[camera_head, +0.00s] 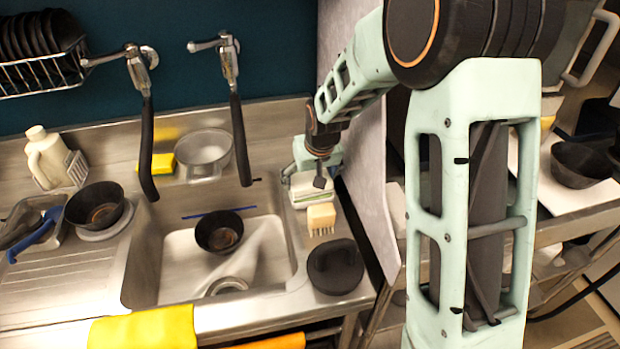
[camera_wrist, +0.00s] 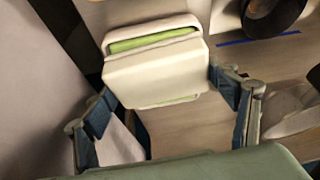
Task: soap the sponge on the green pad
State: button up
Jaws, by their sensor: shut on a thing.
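In the wrist view, a pale, boxy block that looks like the sponge (camera_wrist: 156,74) covers most of a green pad (camera_wrist: 152,41). Green strips show along its far and near edges. The pad sits in a white holder (camera_wrist: 150,23). My gripper (camera_wrist: 162,92) has one finger at each side of the block and is shut on it; exact finger contact is hard to see. In the head view my gripper (camera_head: 317,160) is down over the white holder (camera_head: 304,196), right of the sink, and hides most of the block and pad.
A wooden brush (camera_head: 321,216) and a black round lid-like item (camera_head: 335,267) stand close in front of the holder. The sink (camera_head: 180,263) holds a dark bowl (camera_head: 219,231). A yellow sponge (camera_head: 163,163) lies by a clear bowl (camera_head: 203,152). A grey panel (camera_head: 364,190) rises close on the right.

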jog(key=shift+r+p, duration=2.1)
jog(key=shift+r, duration=1.35)
